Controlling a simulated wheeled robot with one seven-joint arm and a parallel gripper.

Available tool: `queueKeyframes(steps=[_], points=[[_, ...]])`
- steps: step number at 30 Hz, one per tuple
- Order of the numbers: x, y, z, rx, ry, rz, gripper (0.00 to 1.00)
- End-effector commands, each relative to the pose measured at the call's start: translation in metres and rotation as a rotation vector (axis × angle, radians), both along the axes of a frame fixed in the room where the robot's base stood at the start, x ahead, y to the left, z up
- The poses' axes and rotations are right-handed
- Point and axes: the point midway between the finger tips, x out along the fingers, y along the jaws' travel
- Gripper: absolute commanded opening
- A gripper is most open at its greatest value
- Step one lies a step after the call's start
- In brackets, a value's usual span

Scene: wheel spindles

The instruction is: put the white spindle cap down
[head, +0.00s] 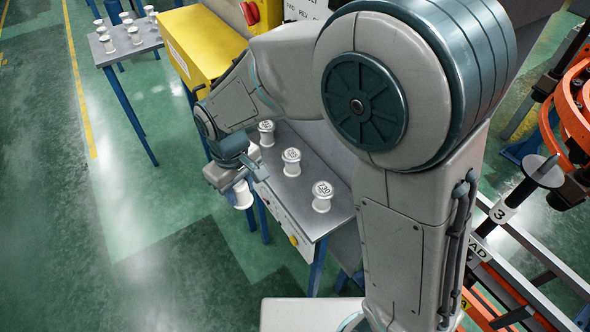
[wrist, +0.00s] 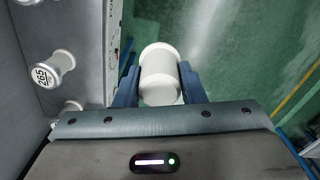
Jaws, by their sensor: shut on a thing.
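My gripper (wrist: 159,88) is shut on a white spindle cap (wrist: 160,72), with a blue finger on each side of it in the wrist view. In the head view the held cap (head: 243,194) hangs below my gripper (head: 245,180), off the front edge of the grey table (head: 283,178), above the green floor. Three similar white caps stand on that table: a near one (head: 322,197), a middle one (head: 291,161) and a far one (head: 266,133). One cap with the label 265 (wrist: 52,70) shows at the left of the wrist view.
A second small table (head: 122,53) at the back left holds several white caps. A yellow cabinet (head: 205,42) stands behind the grey table. An orange frame (head: 573,110) and a dark spindle marked 3 (head: 535,178) are at the right. The floor at left is clear.

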Motion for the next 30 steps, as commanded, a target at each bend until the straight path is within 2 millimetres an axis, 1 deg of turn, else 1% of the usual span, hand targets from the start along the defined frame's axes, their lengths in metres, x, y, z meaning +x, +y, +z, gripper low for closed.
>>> queueKeyframes(steps=[1, 7, 12, 14, 16, 20, 30], points=[[0.001, -0.001, -0.013, 0.000, 0.000, -0.004, 0.14], [0.002, -0.003, -0.039, 0.000, 0.000, -0.008, 0.14], [0.003, -0.003, -0.051, 0.000, 0.000, -0.009, 0.14], [0.004, -0.005, -0.052, 0.000, 0.000, -0.010, 0.14], [0.008, -0.012, -0.051, 0.000, 0.000, -0.011, 0.14], [0.024, -0.036, -0.049, -0.001, 0.000, -0.015, 0.14], [0.075, -0.112, -0.049, -0.001, 0.000, -0.012, 0.14]])
